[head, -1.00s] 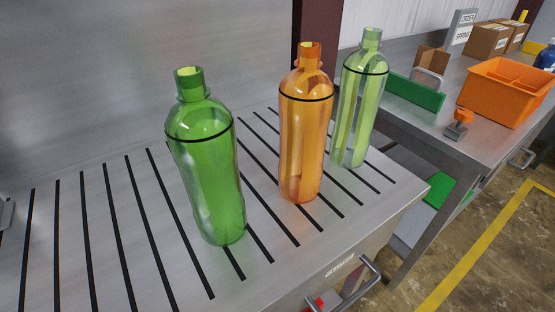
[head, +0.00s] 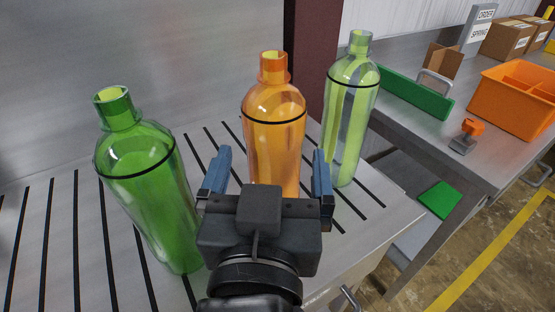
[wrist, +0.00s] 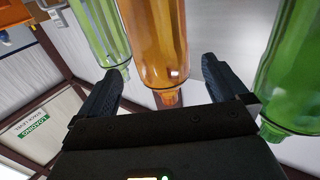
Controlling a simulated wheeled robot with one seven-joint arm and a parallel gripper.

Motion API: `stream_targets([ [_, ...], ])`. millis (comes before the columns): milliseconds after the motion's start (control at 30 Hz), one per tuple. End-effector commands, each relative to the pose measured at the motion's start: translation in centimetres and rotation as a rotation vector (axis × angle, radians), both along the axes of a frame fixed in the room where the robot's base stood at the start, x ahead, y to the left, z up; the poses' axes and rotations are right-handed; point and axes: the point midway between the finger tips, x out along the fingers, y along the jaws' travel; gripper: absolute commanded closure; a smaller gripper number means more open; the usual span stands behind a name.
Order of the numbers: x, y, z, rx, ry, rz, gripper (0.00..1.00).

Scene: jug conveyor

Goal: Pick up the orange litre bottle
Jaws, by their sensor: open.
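The orange bottle (head: 273,135) stands upright on the slatted metal surface, between a dark green bottle (head: 142,180) on its left and a light green bottle (head: 350,110) on its right. My gripper (head: 268,172) is open in front of the orange bottle, one blue finger to each side of it in the head view. In the wrist view the picture is upside down, and the orange bottle (wrist: 155,45) lies between the open fingertips (wrist: 160,82). I cannot tell whether the fingers reach around it. The gripper hides the bottle's base.
The slatted metal surface (head: 60,240) is bare at the left. A metal bench at the right carries an orange divided crate (head: 515,95), a green panel (head: 412,92) and cardboard boxes (head: 505,40). Both green bottles stand close to the fingers.

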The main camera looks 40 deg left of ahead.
Motion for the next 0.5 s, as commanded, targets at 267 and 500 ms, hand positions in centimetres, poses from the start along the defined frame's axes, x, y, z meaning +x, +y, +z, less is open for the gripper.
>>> stream_targets([
  [267, 2.1, 1.6, 0.5, 0.002, -0.002, 0.000, 0.00],
  [500, 4.7, 3.2, 0.8, 0.001, -0.003, 0.000, 0.00],
])
